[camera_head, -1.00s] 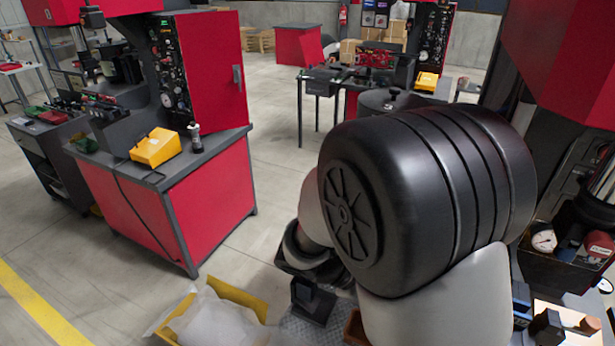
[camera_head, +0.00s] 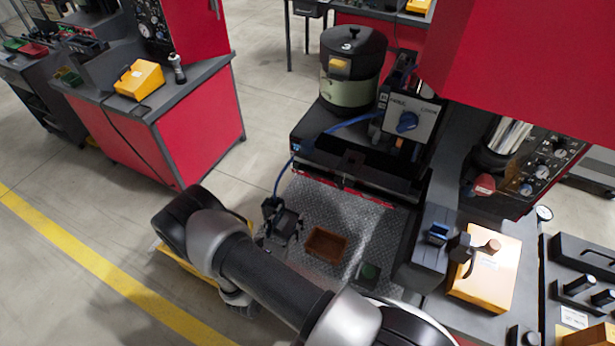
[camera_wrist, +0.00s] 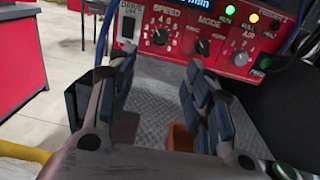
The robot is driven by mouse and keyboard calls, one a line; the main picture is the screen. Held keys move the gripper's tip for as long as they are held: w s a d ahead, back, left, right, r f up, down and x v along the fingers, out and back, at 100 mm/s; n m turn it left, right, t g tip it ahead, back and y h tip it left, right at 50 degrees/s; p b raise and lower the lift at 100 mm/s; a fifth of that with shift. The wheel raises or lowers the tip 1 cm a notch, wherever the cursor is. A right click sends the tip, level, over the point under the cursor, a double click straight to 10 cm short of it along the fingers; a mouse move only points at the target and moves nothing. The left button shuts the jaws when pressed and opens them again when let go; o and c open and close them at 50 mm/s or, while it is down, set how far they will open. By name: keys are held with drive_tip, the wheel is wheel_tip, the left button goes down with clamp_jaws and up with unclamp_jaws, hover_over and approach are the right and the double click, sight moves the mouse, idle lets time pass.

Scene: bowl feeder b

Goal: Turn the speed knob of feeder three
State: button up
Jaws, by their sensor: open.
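In the wrist view a red control panel (camera_wrist: 215,35) crosses the top, apart from the fingers. It carries a dark speed knob (camera_wrist: 159,37) inside a dial scale, under the word SPEED. A mode knob (camera_wrist: 203,47) sits to its right. A label at the panel's right edge seems to read FEEDER, its number too small to be sure. My gripper (camera_wrist: 160,72) is open and empty, with its fingers below the panel and the speed knob roughly above the gap.
A rocker switch (camera_wrist: 127,28) sits left of the speed knob. The head view shows a dark lidded bowl (camera_head: 352,60), a blue knob (camera_head: 407,122) and a blue hose (camera_head: 283,172). An orange tray (camera_head: 325,245) lies on the metal plate. A red housing (camera_head: 515,60) overhangs at right.

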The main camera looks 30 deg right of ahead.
drive_tip(key=x, duration=1.6)
drive_tip(key=shift+w+d, duration=0.15)
drive_tip(key=shift+d, duration=0.25)
drive_tip(key=shift+c, duration=0.6)
drive_tip(key=c, duration=0.9)
